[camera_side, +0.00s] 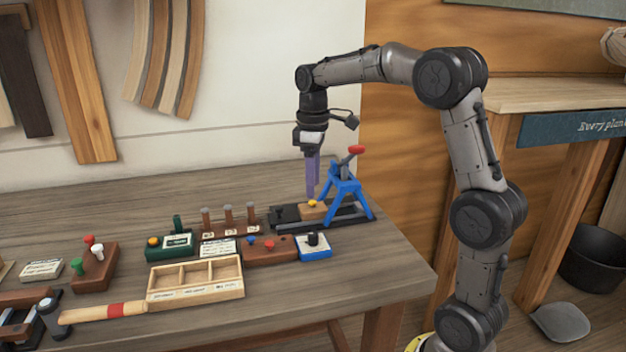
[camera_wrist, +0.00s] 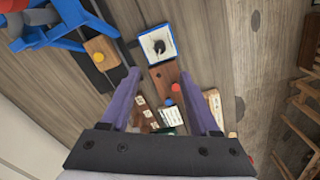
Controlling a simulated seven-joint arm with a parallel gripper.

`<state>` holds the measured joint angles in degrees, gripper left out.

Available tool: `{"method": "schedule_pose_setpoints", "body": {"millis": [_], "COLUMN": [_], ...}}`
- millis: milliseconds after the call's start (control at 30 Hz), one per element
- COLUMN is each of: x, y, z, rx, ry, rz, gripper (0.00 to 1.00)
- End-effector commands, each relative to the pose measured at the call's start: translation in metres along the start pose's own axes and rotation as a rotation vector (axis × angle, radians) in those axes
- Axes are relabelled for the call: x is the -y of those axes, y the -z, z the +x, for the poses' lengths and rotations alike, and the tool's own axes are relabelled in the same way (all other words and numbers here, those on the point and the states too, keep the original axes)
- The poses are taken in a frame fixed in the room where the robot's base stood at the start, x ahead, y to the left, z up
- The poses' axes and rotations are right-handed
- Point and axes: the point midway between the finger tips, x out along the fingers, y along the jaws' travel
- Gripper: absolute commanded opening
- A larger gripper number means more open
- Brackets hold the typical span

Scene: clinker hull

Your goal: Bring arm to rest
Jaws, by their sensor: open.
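My gripper (camera_side: 312,178) hangs pointing down above the back right of the workbench, just left of a blue press stand (camera_side: 345,186) with a red handle. In the wrist view my gripper (camera_wrist: 168,100) has its two purple fingers spread apart with nothing between them. A small wooden block with a yellow knob (camera_side: 313,210) sits on the black base under the stand, just below the fingertips in the side view. In the wrist view this block (camera_wrist: 101,50) lies to the left, outside the fingers. Whether the fingertips clear it is hard to tell from the side view.
A blue-edged box with a black knob (camera_side: 314,246), a wooden block with red and blue knobs (camera_side: 270,250), a divided wooden tray (camera_side: 196,280) and a green box (camera_side: 170,244) stand nearby. A mallet (camera_side: 100,312) lies front left. The bench's front right is clear.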

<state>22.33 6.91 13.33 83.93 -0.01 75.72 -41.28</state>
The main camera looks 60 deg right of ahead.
Motion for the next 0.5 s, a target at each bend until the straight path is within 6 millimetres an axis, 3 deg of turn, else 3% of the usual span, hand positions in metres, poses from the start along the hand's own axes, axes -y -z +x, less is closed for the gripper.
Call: {"method": "schedule_pose_setpoints", "body": {"millis": [100, 233, 400, 500], "x": [0.004, 0.025, 0.087, 0.122], "y": [0.003, 0.005, -0.021, -0.045], "z": [-0.003, -0.032, -0.067, -0.074], "rx": [-0.005, -0.06, -0.146, -0.208], "ry": [-0.004, -0.049, -0.106, -0.133], "rz": [-0.011, -0.057, -0.13, -0.127], "gripper": [0.62, 0.62, 0.62, 0.62]}}
